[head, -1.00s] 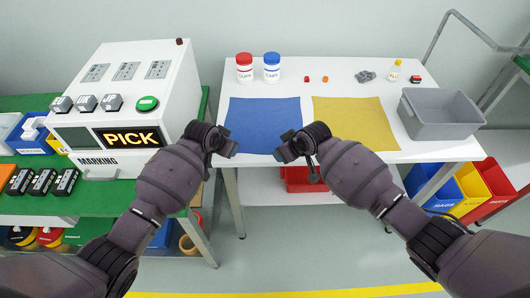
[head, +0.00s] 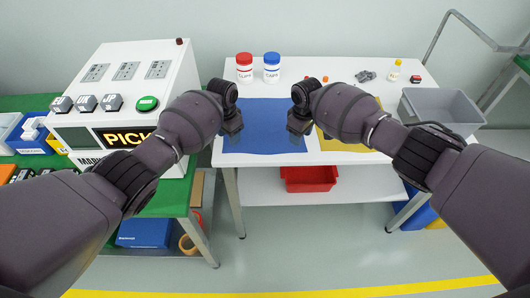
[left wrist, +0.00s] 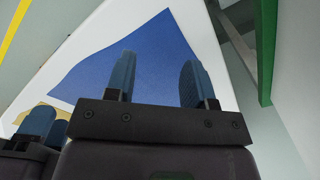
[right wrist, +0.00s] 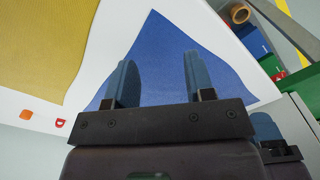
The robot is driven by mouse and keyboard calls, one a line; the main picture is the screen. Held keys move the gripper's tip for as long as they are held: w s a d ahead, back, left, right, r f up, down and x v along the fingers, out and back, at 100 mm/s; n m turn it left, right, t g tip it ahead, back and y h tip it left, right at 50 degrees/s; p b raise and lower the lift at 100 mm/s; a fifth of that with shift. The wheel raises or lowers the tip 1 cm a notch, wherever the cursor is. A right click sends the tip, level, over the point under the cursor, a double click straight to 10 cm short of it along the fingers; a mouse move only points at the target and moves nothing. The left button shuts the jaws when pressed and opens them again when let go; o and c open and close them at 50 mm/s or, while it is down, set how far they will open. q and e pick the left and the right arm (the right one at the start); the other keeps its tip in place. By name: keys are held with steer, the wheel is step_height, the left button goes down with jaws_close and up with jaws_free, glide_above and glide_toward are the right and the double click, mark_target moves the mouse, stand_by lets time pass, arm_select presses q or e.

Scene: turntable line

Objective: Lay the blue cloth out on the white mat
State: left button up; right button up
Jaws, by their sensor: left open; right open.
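The blue cloth (head: 265,125) lies spread out, mostly flat, on the white table top, with its near edge close to the table's front. It also shows in the left wrist view (left wrist: 152,50) and the right wrist view (right wrist: 158,45). I cannot tell a separate white mat from the white table top. My left gripper (head: 233,124) is over the cloth's left side, fingers apart and empty. My right gripper (head: 298,124) is over its right side, also open and empty. I cannot tell whether the fingertips touch the cloth. The arms hide parts of both side edges.
A yellow cloth (head: 345,145) lies to the right, partly behind my right arm. Red-capped (head: 244,68) and blue-capped (head: 272,68) jars stand at the back. A grey bin (head: 440,108) is at the right. The white PICK cabinet (head: 120,85) stands left of my left arm.

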arm_select(q)
steer(key=shift+f, duration=1.8)
arm_select(e)
steer(key=shift+f, duration=1.85)
arm_select(q)
steer(key=shift+f, duration=0.2)
arm_select(e)
steer(key=shift+f, duration=0.15)
arm_select(q)
jaws_close()
arm_select(e)
jaws_close()
arm_select(q)
steer(key=shift+r, duration=0.2)
arm_select(e)
steer(key=shift+d, duration=0.1)
